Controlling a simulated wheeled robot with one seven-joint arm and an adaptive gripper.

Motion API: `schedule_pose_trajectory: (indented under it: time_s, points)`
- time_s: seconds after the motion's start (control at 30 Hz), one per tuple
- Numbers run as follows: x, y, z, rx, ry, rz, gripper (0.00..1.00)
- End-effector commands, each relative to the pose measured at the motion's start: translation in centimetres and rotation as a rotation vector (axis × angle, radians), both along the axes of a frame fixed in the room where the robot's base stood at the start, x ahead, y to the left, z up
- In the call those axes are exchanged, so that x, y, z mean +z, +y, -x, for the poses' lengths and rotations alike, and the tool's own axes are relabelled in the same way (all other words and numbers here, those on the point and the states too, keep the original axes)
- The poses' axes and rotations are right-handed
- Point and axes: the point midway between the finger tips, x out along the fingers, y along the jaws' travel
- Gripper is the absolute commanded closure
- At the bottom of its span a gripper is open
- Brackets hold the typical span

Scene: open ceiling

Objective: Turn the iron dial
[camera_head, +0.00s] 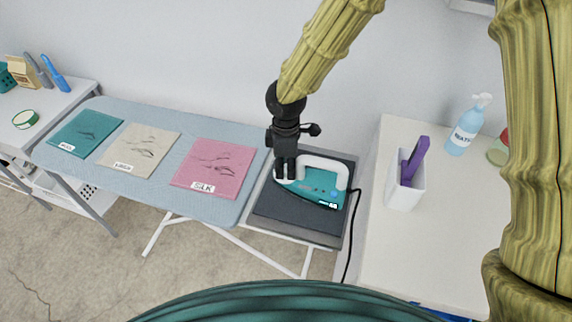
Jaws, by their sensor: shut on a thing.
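A teal and white iron (320,187) rests on a dark pad (290,217) at the right end of the ironing board. My gripper (286,176) is black and points down at the left part of the iron's white handle. It is shut on the iron there, and its fingers cover that spot. The dial cannot be made out; it may be hidden by the fingers. A black cord runs from the iron's right side down along the cabinet.
The blue-grey ironing board (165,193) holds teal, beige and pink cloths, the pink one (214,168) labelled SILK. To the right, a white cabinet (400,250) carries a white holder (405,190) with a purple item and a blue spray bottle (465,130). A side table (50,105) stands far left.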

Motion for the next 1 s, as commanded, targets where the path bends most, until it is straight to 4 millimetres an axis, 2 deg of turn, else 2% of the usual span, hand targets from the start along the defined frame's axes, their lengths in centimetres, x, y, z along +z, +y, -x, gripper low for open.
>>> schedule_pose_trajectory:
  time_s: [0.17,0.53,0.9,0.93,1.0]
  points:
    - [0.08,-0.02,0.01,-0.054,0.000,0.003,0.96]
    - [0.11,-0.05,-0.05,-0.373,-0.001,0.002,0.96]
    - [0.05,-0.02,-0.06,-0.408,-0.001,0.001,0.96]
    - [0.05,-0.01,-0.06,-0.408,-0.001,0.001,0.70]
    - [0.05,-0.01,-0.06,-0.407,-0.001,0.000,0.57]
